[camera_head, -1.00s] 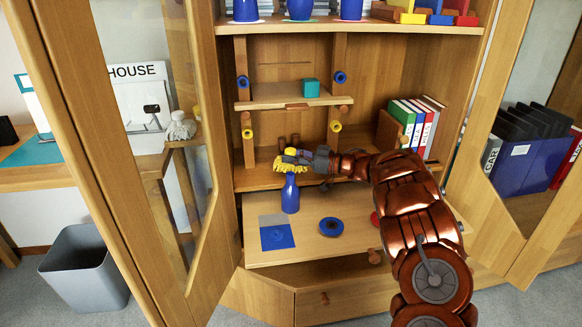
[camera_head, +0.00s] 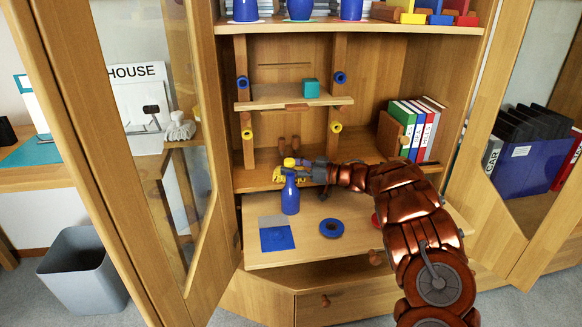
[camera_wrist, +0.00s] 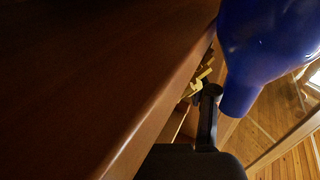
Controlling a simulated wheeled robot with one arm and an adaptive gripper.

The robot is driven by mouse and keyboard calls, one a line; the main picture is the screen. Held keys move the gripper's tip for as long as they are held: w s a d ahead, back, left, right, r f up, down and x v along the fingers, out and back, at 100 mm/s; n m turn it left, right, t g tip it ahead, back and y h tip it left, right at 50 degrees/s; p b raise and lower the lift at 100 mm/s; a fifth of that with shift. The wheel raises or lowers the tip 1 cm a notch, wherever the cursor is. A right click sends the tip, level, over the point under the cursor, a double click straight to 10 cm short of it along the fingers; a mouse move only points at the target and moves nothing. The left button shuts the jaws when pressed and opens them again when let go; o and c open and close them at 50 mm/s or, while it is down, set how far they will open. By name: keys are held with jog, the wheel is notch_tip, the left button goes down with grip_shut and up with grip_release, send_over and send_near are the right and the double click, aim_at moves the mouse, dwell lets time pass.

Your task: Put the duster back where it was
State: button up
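A yellow fringed thing, apparently the duster (camera_head: 278,174), is at the tips of my gripper (camera_head: 300,173), which seems shut on it. The duster is partly hidden behind the neck of a blue bottle (camera_head: 290,197). In the wrist view, yellow strands (camera_wrist: 203,75) show by a dark finger (camera_wrist: 207,118), and the blue bottle (camera_wrist: 265,45) is very close on the right. The gripper is at the front edge of the lower shelf (camera_head: 250,180). The finger contact is not clear.
The bottle stands on a pull-out board (camera_head: 345,255) with a blue-grey patch (camera_head: 277,238) and a blue ring (camera_head: 331,228). A small rack shelf (camera_head: 270,102) holds a teal cube (camera_head: 310,88). Books (camera_head: 420,130) stand right. Glass doors flank the cabinet; a white tufted thing (camera_head: 180,127) shows left.

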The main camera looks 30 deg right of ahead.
jog(key=shift+d+b, duration=0.1)
jog(key=shift+b, duration=0.2)
jog(key=shift+s+d+r, duration=0.15)
jog(key=shift+s, duration=0.05)
jog(key=p+v, duration=0.2)
jog(key=v, duration=0.5)
jog(key=shift+s+f, duration=0.25)
jog(key=shift+f, duration=0.05)
